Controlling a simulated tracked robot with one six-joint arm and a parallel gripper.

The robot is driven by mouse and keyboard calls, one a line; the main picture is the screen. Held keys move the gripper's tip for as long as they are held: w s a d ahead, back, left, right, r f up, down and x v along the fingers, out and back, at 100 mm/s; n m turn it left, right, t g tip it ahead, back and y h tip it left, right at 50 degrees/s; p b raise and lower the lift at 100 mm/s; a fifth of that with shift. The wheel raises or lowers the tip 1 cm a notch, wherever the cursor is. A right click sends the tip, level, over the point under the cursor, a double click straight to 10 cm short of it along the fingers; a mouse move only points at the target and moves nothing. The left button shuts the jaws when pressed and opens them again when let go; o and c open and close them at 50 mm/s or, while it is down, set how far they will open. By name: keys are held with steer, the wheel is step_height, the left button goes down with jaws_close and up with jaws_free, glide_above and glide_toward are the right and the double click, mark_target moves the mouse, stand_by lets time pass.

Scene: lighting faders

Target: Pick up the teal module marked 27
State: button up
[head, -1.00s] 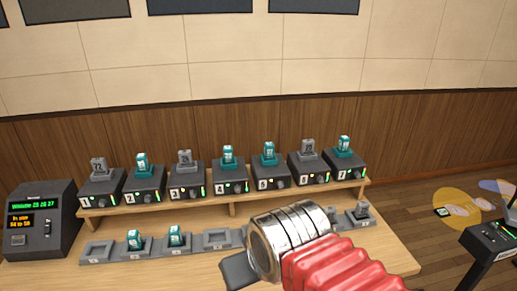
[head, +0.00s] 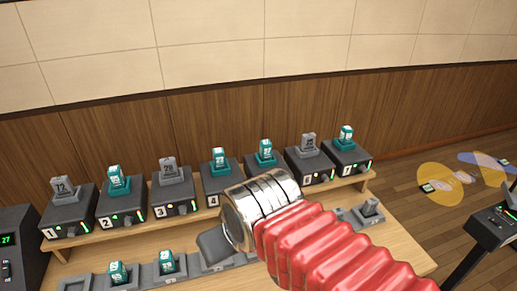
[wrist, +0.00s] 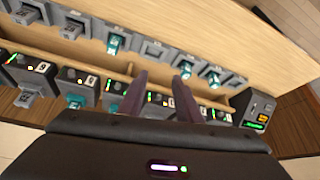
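Teal modules stand on the shelf's numbered fader units. The one on unit 5 (head: 265,152) seems to read 27, but the print is too small to be sure. Other teal modules stand on unit 2 (head: 117,180), unit 4 (head: 219,160) and unit 7 (head: 345,136). Two more teal modules sit in the front trays (head: 118,273) (head: 167,263). The wrist view shows a third front-tray teal module (wrist: 116,43), hidden behind my arm in the head view. My gripper (wrist: 160,77) has its two dark fingers apart, with nothing held between them. It is over the bench.
Grey modules stand on unit 1 (head: 63,188), unit 3 (head: 170,170) and unit 6 (head: 308,143), between the teal ones. Another grey module (head: 371,206) sits in a front tray at right. A display terminal (wrist: 254,108) stands at the row's end. The panelled wall is close behind.

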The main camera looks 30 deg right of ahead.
steer(key=shift+w, duration=0.15)
steer(key=shift+o, duration=0.4)
steer(key=shift+o, duration=0.7)
steer(key=shift+w+d, duration=0.15)
steer(key=shift+o, duration=1.3)
steer(key=w+d+m+t+h, duration=0.3)
steer(key=w+d+h, duration=0.1)
steer(key=w+d, duration=1)
steer(key=d, duration=0.4)
steer(key=shift+w+r+t+h, duration=0.25)
steer(key=shift+t+h, duration=0.05)
steer(key=shift+t, duration=0.1)
steer(key=w+d+f+t, duration=0.1)
steer(key=w+d+t, duration=0.1)
steer(key=d, duration=0.3)
steer(key=w+d+f+t+y, duration=0.1)
steer(key=w+d+f, duration=0.1)
steer(key=w+d, duration=0.2)
steer(key=shift+d+f+t, duration=0.3)
steer(key=shift+d+t, duration=0.1)
steer(key=shift+d, duration=0.05)
